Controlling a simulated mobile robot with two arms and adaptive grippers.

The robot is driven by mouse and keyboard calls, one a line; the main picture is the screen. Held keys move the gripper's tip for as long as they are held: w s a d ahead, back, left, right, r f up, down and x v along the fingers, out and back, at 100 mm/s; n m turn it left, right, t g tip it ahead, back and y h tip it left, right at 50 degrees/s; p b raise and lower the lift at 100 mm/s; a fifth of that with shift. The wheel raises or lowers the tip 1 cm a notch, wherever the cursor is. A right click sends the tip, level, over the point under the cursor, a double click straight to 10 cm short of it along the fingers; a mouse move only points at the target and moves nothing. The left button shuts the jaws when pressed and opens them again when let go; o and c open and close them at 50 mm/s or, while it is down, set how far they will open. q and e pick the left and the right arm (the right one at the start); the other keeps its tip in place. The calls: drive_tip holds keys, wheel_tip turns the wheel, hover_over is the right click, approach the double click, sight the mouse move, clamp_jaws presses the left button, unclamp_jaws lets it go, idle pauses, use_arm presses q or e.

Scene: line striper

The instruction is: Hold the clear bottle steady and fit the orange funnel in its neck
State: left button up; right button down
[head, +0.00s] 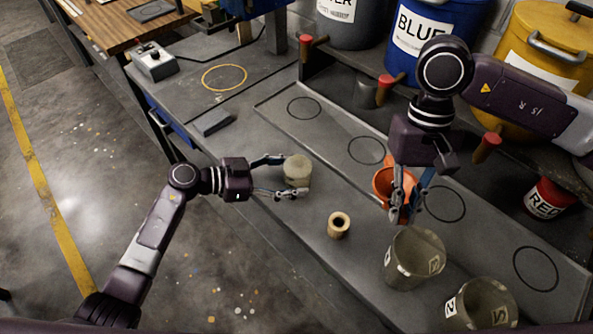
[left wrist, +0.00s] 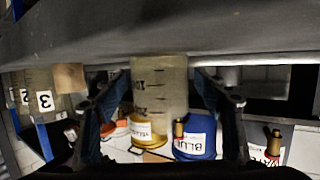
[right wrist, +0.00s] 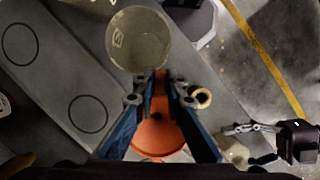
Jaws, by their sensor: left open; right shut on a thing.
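The clear bottle (head: 297,170), pale and cloudy, stands on the grey bench. In the left wrist view the picture is upside down and the bottle (left wrist: 158,85) shows dark graduation marks. My left gripper (head: 284,176) is open, with one finger on each side of the bottle and visible gaps. The orange funnel (head: 384,184) is over the bench, to the right of the bottle and apart from it. My right gripper (head: 403,212) is shut on the funnel, which also shows between the fingers in the right wrist view (right wrist: 158,137). The bottle's neck is hard to make out.
A wooden ring-like piece (head: 339,225) stands between bottle and right gripper. A numbered cup (head: 412,262) stands just in front of the right gripper, with another cup (head: 482,305) nearer. A shelf holds blue (head: 440,30) and yellow (head: 545,60) buckets behind. Bench left of the bottle is mostly clear.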

use_arm(q)
drive_tip(key=shift+w+d+f, duration=0.1)
drive_tip(key=shift+d, duration=0.1)
drive_tip(key=shift+c, duration=0.4)
drive_tip(key=c, duration=0.8)
drive_tip(key=shift+o, duration=0.2)
use_arm(e)
drive_tip(key=shift+w, duration=0.1)
drive_tip(key=w+a+r+m+t+y, duration=0.1)
drive_tip(key=w+a+m, duration=0.8)
drive_tip(key=a, duration=0.3)
drive_tip(key=w+a+r+m+t+y, duration=0.1)
drive_tip(key=w+a+m+t+y, duration=0.1)
drive_tip(key=w+a+m, duration=0.7)
drive_tip(key=shift+a+r, duration=0.3)
drive_tip(key=shift+a, duration=1.65)
